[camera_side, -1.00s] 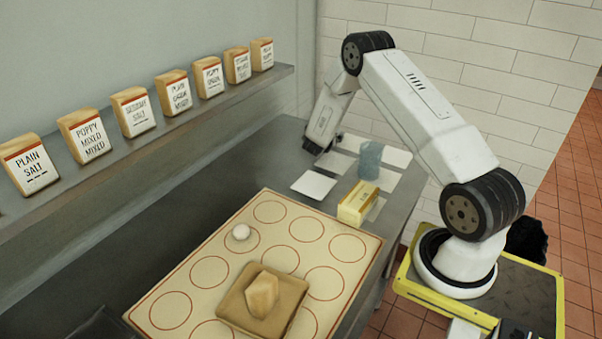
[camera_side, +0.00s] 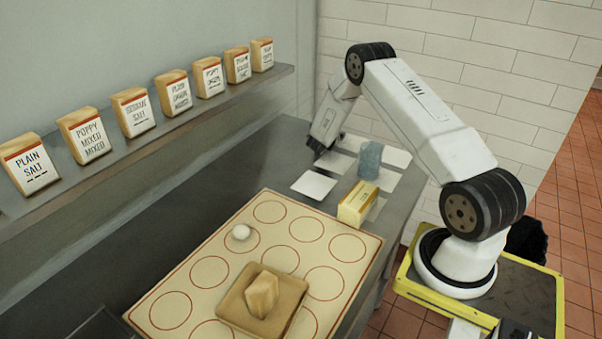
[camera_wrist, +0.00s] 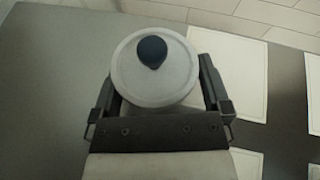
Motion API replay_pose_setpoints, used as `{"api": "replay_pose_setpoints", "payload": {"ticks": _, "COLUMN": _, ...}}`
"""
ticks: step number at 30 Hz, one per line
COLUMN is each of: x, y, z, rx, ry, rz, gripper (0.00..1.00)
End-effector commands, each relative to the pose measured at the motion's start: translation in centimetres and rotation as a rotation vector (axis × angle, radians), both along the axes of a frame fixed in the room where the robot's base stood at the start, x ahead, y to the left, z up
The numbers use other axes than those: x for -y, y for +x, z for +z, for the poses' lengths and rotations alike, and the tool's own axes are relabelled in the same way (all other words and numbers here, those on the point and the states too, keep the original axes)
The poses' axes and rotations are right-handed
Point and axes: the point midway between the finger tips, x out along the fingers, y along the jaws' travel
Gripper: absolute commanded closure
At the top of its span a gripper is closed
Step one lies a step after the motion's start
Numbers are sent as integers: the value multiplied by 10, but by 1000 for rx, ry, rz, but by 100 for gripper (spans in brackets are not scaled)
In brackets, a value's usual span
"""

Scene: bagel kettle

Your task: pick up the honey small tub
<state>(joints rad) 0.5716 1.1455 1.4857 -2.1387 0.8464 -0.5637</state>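In the wrist view, a round pale lidded tub (camera_wrist: 150,88) with a dark knob (camera_wrist: 152,51) stands upright between the fingers of my gripper (camera_wrist: 158,75). No label shows, so I cannot read whether it is the honey tub. One finger is on each side of the lid, close to its edge. I cannot tell whether they touch or press the tub. In the side view my gripper (camera_side: 319,148) is low at the far end of the counter, and the tub is hidden there.
White square cards (camera_side: 314,184) lie on the grey counter. A blue-grey container (camera_side: 370,160) and a yellow-white box (camera_side: 356,203) stand nearby. Labelled bags (camera_side: 89,142) line the wall shelf.

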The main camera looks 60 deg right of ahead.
Motion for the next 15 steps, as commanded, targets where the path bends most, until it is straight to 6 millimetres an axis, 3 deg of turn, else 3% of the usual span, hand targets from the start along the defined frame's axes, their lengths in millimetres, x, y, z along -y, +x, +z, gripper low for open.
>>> {"api": "replay_pose_setpoints", "payload": {"ticks": 1, "x": 0, "y": 0, "z": 0, "rx": 0, "ry": 0, "rz": 0, "gripper": 19}}
{"api": "replay_pose_setpoints", "payload": {"ticks": 6, "x": 0, "y": 0, "z": 0, "rx": 0, "ry": 0, "rz": 0, "gripper": 72}}
{"api": "replay_pose_setpoints", "payload": {"ticks": 15, "x": 0, "y": 0, "z": 2, "rx": 1, "ry": -1, "rz": 0, "gripper": 73}}
